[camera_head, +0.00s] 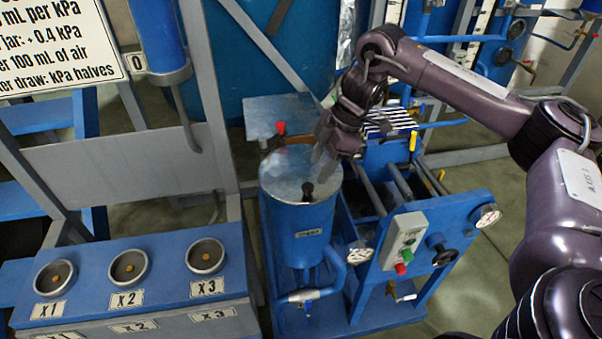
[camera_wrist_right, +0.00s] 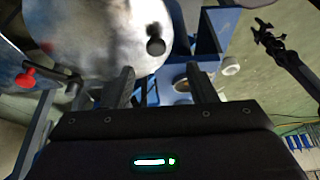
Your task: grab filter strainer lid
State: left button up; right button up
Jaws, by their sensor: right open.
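The strainer lid (camera_head: 280,176) is a round grey metal disc on top of the blue filter strainer body (camera_head: 297,235). A black knob (camera_head: 307,190) stands near its front rim. My right gripper (camera_head: 325,155) is over the lid's back right part, behind the knob. In the right wrist view, the lid (camera_wrist_right: 105,35) fills the upper left. Its knob (camera_wrist_right: 155,46) is ahead of and roughly between the two fingers of my right gripper (camera_wrist_right: 161,85). They are open, apart from the knob, with nothing between them. A dark claw-ended arm at upper right may be my left gripper (camera_wrist_right: 272,42); its opening is unclear.
A red-handled valve (camera_head: 281,128) stands behind the strainer. A grey control box (camera_head: 403,240) and gauges are on the blue frame to the right. A blue panel with round sockets (camera_head: 128,267) is at the left. Blue tanks and grey posts stand behind.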

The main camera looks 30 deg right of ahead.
aim_at(308, 185)
jog(key=shift+w+a+f, duration=0.1)
jog(key=shift+a+f, duration=0.1)
jog(key=shift+f, duration=0.5)
jog(key=p+x, duration=0.1)
jog(key=x, duration=0.3)
jog(key=shift+w+d+f, duration=0.1)
jog(key=shift+w, duration=0.1)
jog(key=shift+w+f, duration=0.1)
jog(key=shift+f, duration=0.35)
grip_shut()
jog(key=shift+r, duration=0.1)
